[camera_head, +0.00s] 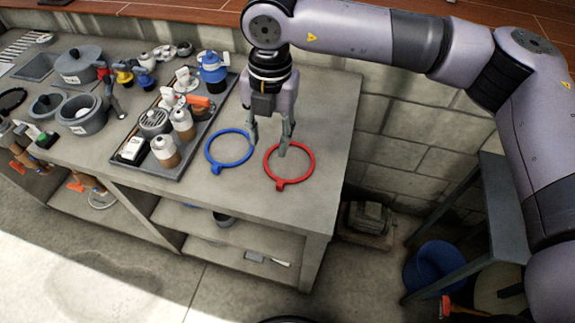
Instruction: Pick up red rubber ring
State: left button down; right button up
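The red rubber ring (268,174) lies flat near the right end of the grey worktop (335,130). It has a small tab on its near side. My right gripper (268,148) points down over the ring's far left part. Its two fingers are spread apart with nothing seen between them. One fingertip overlaps the ring's inside in the picture, and the other is near the gap beside the blue ring. I cannot tell whether a finger touches the red ring. My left gripper is not in view.
A blue ring (207,155) lies just left of the red one. A dark tray (186,161) with bottles and fittings stands further left, with grey pots (80,66) beyond. A block wall (410,140) stands behind the worktop. A blue bucket (432,268) is on the floor at right.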

jog(key=d+h, duration=0.1)
jog(key=d, duration=0.1)
jog(key=p, duration=0.4)
send_over(280, 183)
notch_tip(280, 183, down, 11)
jog(key=shift+a+f, duration=0.15)
jog(key=shift+f, duration=0.05)
jog(key=shift+f+p, duration=0.45)
jog(key=shift+p, duration=0.2)
notch_tip(280, 183, down, 4)
jog(key=shift+r+p, duration=0.15)
jog(key=shift+p, duration=0.8)
jog(key=shift+f, duration=0.45)
grip_shut()
